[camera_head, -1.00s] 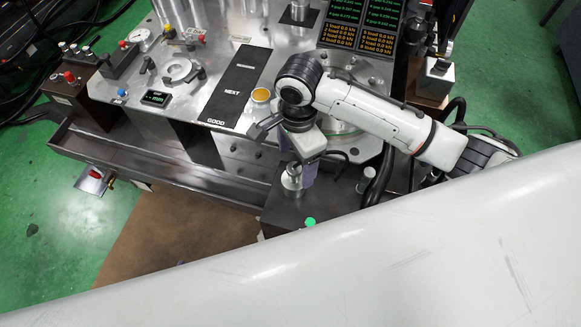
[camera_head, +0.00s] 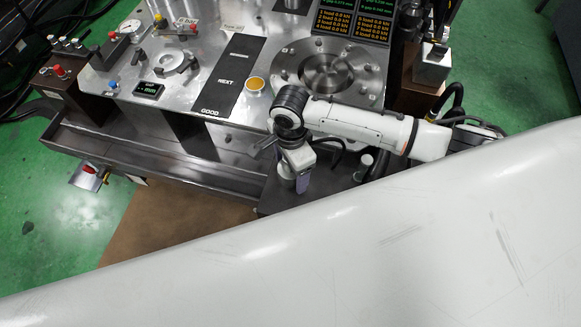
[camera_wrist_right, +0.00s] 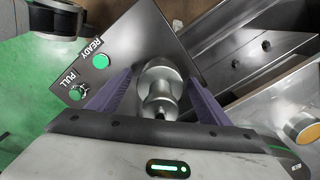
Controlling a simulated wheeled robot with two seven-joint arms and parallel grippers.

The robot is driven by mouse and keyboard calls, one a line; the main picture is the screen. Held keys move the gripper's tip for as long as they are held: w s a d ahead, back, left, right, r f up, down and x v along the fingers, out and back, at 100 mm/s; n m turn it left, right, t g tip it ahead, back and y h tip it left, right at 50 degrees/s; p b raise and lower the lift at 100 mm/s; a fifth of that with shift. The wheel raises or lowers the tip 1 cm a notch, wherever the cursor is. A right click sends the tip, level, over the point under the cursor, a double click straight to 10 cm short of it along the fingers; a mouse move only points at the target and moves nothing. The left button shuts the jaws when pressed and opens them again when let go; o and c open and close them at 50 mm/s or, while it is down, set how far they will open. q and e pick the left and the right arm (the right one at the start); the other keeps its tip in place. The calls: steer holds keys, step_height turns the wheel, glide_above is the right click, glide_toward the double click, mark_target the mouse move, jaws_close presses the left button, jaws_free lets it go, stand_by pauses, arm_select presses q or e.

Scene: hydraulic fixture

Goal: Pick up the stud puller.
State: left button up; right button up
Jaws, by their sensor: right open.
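The stud puller, a shiny metal piece with a rounded, stepped body (camera_wrist_right: 160,88), stands on a dark block in the right wrist view. In the head view only a little of it (camera_head: 286,171) shows beside my right gripper. My right gripper (camera_head: 296,181) is open, pointing down at the puller. In the wrist view its two purple fingers (camera_wrist_right: 158,80) stand on either side of the puller, with a gap seen at the left finger. Contact on the right side is hard to tell. My left gripper is not in view.
The dark block (camera_wrist_right: 132,40) carries a green READY light (camera_wrist_right: 101,61) and a PULL button (camera_wrist_right: 78,91). A steel bench plate with a round flange (camera_head: 327,72) and a yellow-capped part (camera_head: 254,84) lies beyond. A large white surface covers the lower head view.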

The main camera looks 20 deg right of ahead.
steer(key=shift+c, duration=0.5)
jaws_close()
steer(key=shift+w+r, duration=0.1)
steer(key=shift+r, duration=0.1)
